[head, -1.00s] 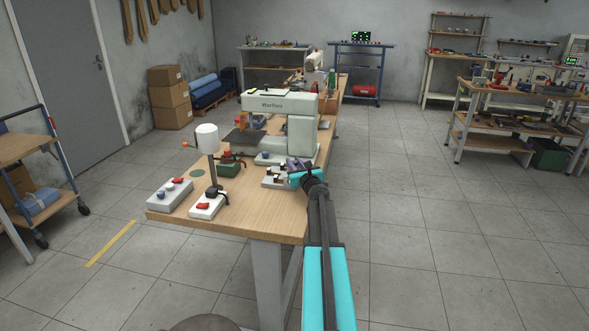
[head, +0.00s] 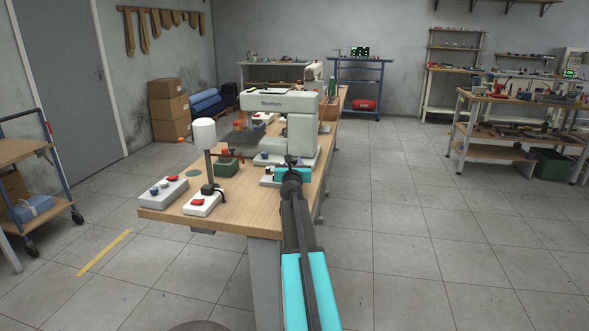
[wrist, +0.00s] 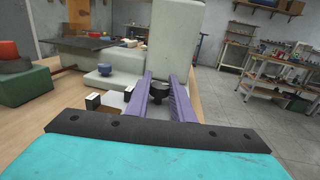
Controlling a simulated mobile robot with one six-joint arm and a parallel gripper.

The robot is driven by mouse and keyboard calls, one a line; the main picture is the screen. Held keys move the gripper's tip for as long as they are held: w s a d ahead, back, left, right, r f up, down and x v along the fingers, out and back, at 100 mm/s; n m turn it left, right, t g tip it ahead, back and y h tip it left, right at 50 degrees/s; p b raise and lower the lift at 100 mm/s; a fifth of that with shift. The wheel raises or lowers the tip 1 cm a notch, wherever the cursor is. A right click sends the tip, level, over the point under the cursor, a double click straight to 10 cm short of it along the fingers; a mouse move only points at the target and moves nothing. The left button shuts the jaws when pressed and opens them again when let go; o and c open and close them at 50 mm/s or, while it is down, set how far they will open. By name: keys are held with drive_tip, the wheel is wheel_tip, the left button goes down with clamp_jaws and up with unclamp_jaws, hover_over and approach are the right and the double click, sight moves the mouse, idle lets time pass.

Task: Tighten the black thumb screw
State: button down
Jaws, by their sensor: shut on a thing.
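The black thumb screw (wrist: 159,90) shows in the wrist view as a dark round knob. It sits between the two purple fingers of my gripper (wrist: 161,80), which are shut on it. In the head view my gripper (head: 291,160) is at the right side of the workbench, in front of the white machine (head: 301,132). There my own wrist hides the screw and most of the fingers. In the wrist view the white machine (wrist: 175,38) rises just beyond the fingertips.
Small dark blocks with pale tops (wrist: 92,101) lie left of the fingers. A blue knob (wrist: 106,68) is on the machine's base. A green block with an orange part (wrist: 20,80) is farther left. The floor (head: 420,220) right of the bench is clear.

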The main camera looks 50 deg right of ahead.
drive_tip(key=shift+w+f+m+g+h+b, duration=0.1)
drive_tip(key=shift+f+m+g+h+b, duration=0.05)
drive_tip(key=shift+m+g+h+b, duration=1.05)
drive_tip(key=shift+m+g+b, duration=0.2)
drive_tip(key=shift+g+b, duration=0.45)
drive_tip(key=shift+m+g+h+b, duration=0.3)
drive_tip(key=shift+m+g+h, duration=0.3)
drive_tip(key=shift+m+g, duration=0.5)
drive_tip(key=shift+s+g, duration=0.2)
drive_tip(key=shift+g, duration=0.35)
drive_tip(key=c, duration=1.5)
unclamp_jaws()
drive_tip(key=shift+c, duration=0.2)
drive_tip(key=shift+a, duration=0.2)
drive_tip(key=shift+p+v, duration=0.7)
drive_tip(key=shift+v, duration=6.05)
